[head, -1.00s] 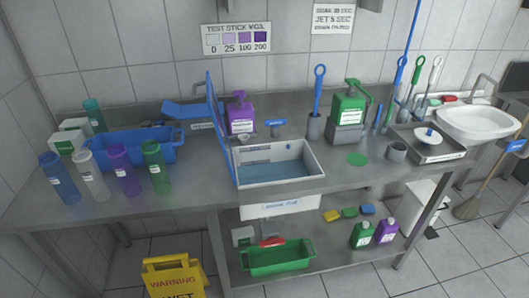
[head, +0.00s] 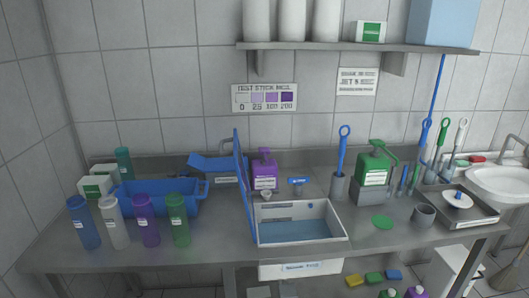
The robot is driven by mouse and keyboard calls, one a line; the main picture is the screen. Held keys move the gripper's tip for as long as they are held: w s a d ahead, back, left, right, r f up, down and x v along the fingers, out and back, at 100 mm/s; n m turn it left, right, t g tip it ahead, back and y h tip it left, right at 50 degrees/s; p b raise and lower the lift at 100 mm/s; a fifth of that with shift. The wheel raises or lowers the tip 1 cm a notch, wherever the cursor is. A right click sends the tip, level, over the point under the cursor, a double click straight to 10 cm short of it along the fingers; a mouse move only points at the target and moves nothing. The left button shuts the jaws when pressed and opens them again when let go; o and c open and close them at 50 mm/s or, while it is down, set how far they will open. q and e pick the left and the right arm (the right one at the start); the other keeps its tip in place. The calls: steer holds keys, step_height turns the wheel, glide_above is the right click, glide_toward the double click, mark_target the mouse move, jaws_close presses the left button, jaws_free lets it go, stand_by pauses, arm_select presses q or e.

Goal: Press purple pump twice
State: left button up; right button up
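The purple pump (head: 264,171) is a purple dispenser bottle with a white label and a pump head on top. It stands upright at the back of the steel counter, behind the white basin and just right of the upright blue panel. A green pump dispenser (head: 374,164) stands on a grey block further right. Neither of my grippers shows in the head view.
An open white basin (head: 340,229) with a blue floor is in front of the purple pump. The upright blue panel (head: 242,185) borders its left. A blue tub (head: 160,203) and several bottles stand left. A grey holder (head: 339,187) with a blue brush is right.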

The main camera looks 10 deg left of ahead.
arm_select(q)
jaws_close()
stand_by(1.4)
